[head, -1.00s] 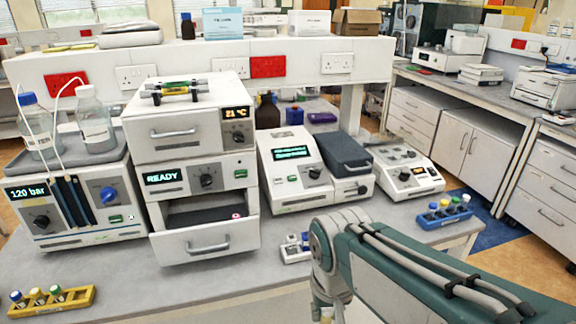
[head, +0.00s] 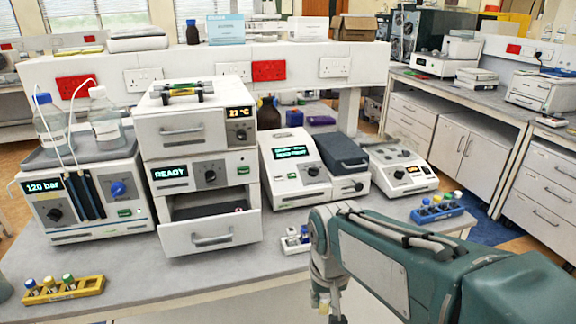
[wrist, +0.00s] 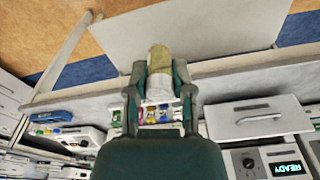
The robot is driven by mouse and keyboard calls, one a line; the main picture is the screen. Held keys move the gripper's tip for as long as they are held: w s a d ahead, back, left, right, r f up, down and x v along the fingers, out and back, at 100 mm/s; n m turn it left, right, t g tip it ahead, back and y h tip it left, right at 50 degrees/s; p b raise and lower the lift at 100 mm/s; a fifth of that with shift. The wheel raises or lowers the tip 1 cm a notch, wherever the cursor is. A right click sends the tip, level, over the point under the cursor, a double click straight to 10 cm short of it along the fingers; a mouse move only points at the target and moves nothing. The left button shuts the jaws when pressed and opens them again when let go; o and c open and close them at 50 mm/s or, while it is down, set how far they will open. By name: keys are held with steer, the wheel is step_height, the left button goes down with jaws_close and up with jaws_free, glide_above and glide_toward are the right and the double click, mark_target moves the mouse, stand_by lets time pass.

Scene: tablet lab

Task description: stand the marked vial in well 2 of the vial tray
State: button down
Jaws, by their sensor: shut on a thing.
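My gripper (wrist: 160,80) is shut on a vial (wrist: 160,60) with a tan-yellow end and a pale body, held between the two fingers in the wrist view. I cannot make out a mark on it. A small white tray (head: 296,246) with vials stands at the bench's front edge; several coloured vials (wrist: 156,114) show behind the fingers in the wrist view, below the held vial in the picture. Well numbers cannot be read.
A yellow rack (head: 62,291) with vials is at front left, a blue rack (head: 437,213) with vials at right. An open drawer (head: 211,237) juts out beneath the READY unit (head: 190,174). Bare bench (head: 180,282) lies between the yellow rack and the white tray.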

steer(key=w+d+f, duration=0.4)
steer(key=w+f, duration=0.5)
steer(key=w, duration=0.1)
steer(key=w+d+f, duration=0.5)
steer(key=w+f, duration=0.3)
steer(key=w, duration=0.3)
steer(key=s+f, duration=0.4)
steer(key=f, duration=0.1)
steer(key=shift+s+a+f+m, duration=0.15)
steer(key=shift+s+f+m, duration=0.2)
steer(key=shift+f+m, duration=0.05)
